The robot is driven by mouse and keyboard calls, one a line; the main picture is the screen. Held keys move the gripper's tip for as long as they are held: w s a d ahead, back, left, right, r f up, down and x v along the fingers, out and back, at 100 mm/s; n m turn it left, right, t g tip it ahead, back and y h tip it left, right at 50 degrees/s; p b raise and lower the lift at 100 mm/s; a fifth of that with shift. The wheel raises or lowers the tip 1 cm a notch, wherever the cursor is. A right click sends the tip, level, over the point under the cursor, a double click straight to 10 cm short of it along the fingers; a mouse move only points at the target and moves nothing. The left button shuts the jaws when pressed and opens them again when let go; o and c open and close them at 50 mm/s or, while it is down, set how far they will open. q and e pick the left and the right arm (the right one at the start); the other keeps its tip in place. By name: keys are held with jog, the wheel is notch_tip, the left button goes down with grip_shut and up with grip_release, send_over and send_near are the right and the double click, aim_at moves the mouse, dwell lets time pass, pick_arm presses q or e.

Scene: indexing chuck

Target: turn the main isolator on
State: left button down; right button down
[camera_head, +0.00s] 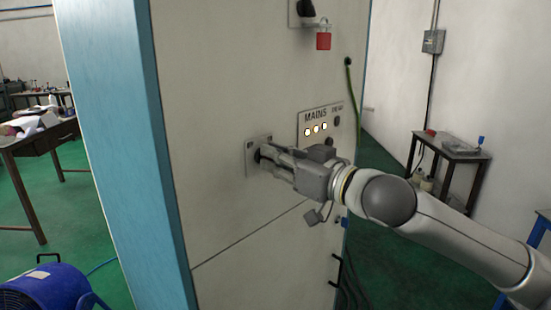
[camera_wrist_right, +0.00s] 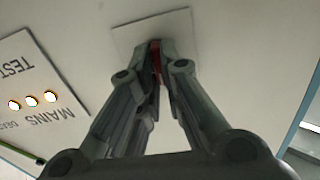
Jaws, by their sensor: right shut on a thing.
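A small pale square plate (camera_head: 250,167) is fixed on the cream cabinet front, left of the MAINS panel. In the right wrist view the same plate (camera_wrist_right: 130,38) carries a narrow red handle (camera_wrist_right: 156,62), which I take for the main isolator's. My right gripper (camera_head: 264,155) reaches in from the right and its fingertips are at the plate. It is shut on the red handle, one finger on each side. The fingers hide most of the handle, so I cannot tell its angle well. My left gripper is not in view.
The MAINS panel (camera_head: 321,122) beside my right gripper has three lit lamps. Higher up, a red padlock (camera_head: 323,40) hangs below a black knob (camera_head: 306,9). A green cable (camera_head: 354,100) runs down the cabinet's right side. A blue fan (camera_head: 42,288) stands at lower left.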

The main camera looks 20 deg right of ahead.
jog(key=m+p, duration=0.1)
jog(key=m, duration=0.4)
jog(key=shift+w+d+m, duration=0.1)
jog(key=shift+m, duration=0.2)
jog(key=c, duration=1.6)
grip_release()
jog(key=v, duration=1.2)
